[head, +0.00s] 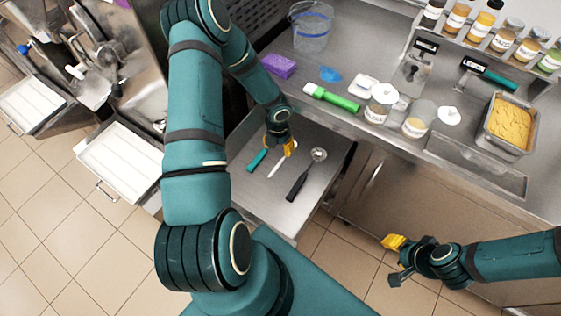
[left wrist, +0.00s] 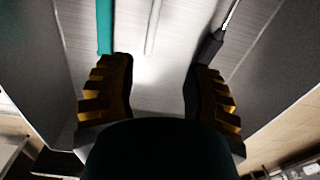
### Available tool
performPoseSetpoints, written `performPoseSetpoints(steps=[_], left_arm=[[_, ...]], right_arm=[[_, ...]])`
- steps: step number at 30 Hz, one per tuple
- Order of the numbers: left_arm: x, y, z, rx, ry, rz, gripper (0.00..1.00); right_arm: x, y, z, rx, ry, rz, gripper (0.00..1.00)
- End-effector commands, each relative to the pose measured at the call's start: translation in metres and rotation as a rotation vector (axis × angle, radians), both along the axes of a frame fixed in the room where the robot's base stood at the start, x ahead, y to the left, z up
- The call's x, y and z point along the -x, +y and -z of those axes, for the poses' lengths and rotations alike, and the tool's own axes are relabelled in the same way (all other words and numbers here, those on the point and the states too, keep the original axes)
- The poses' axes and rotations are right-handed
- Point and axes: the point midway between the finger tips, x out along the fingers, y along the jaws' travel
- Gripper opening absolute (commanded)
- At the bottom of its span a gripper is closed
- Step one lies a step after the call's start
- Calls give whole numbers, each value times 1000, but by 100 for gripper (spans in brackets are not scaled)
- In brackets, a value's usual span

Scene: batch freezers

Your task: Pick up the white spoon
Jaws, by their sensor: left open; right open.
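The white spoon (head: 275,168) lies in an open metal drawer, between a teal-handled utensil (head: 257,160) and a ladle with a black handle (head: 297,187). In the left wrist view the spoon (left wrist: 152,28) is a pale narrow strip ahead of the gap between my fingers. My left gripper (head: 281,149) is open and empty over the drawer, just beyond the spoon; its yellow fingers (left wrist: 160,85) stand apart. One end of the spoon is partly hidden by the gripper. My right gripper (head: 394,260) is open and empty over the floor, right of the drawer.
The drawer (head: 325,178) has raised walls on its sides.

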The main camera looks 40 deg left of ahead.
Motion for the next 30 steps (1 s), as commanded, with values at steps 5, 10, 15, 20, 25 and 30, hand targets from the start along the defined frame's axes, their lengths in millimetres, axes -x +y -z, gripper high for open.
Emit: performPoseSetpoints(steps=[5,10,15,20,25,30], left_arm=[[0,12,6,-26,3,75,50],[0,10,36,-23,4,77,50],[0,10,67,-23,3,77,50],[0,11,83,-25,3,74,50],[1,10,93,-24,2,75,50],[5,9,118,-23,5,74,50]], right_arm=[[0,0,1,0,0,0,47],[2,0,9,-1,5,-4,47],[4,1,15,-2,11,-8,47],[6,1,18,-3,13,-10,47],[6,1,19,-4,15,-11,47],[8,2,25,-4,18,-14,47]])
